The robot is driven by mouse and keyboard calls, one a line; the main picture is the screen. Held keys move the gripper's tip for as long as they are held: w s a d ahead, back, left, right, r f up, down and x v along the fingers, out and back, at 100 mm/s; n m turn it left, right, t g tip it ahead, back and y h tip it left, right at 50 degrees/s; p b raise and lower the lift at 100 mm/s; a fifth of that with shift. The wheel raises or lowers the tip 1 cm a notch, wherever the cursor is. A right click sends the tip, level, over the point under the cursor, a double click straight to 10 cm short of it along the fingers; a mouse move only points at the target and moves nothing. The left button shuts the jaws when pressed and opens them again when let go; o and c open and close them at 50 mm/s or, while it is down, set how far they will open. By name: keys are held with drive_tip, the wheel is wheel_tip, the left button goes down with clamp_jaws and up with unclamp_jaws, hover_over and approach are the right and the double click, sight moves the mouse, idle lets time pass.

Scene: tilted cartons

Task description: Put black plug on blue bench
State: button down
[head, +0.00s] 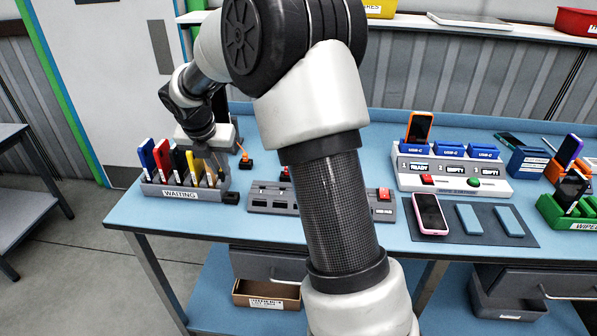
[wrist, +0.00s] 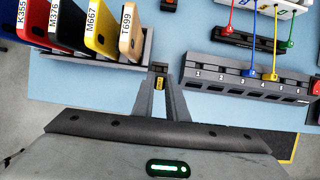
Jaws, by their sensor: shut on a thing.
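The blue bench (head: 150,216) runs across the head view, and its top also shows in the wrist view (wrist: 90,92). My gripper (head: 226,187) is at the right end of the grey WAITING rack. In the wrist view its fingertips (wrist: 158,72) are shut on a small dark piece with a yellow mark, which I take to be the black plug (wrist: 160,84). A black block, likely the same plug (head: 231,198), shows below the fingers in the head view, close to the bench top. I cannot tell whether it touches the bench.
The WAITING rack (head: 180,194) holds several phones on the left. A grey power strip (head: 262,200) with numbered sockets lies to the right; blue and yellow plugs sit at it. A white charging dock (head: 455,178) and a phone mat (head: 515,238) are farther right. Bare bench lies in front of the strip.

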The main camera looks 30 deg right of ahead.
wheel_tip(320, 180, down, 10)
drive_tip(key=shift+f+b, duration=0.1)
drive_tip(key=shift+b, duration=0.85)
drive_tip(key=c, duration=1.7)
unclamp_jaws()
drive_tip(key=shift+c, duration=0.2)
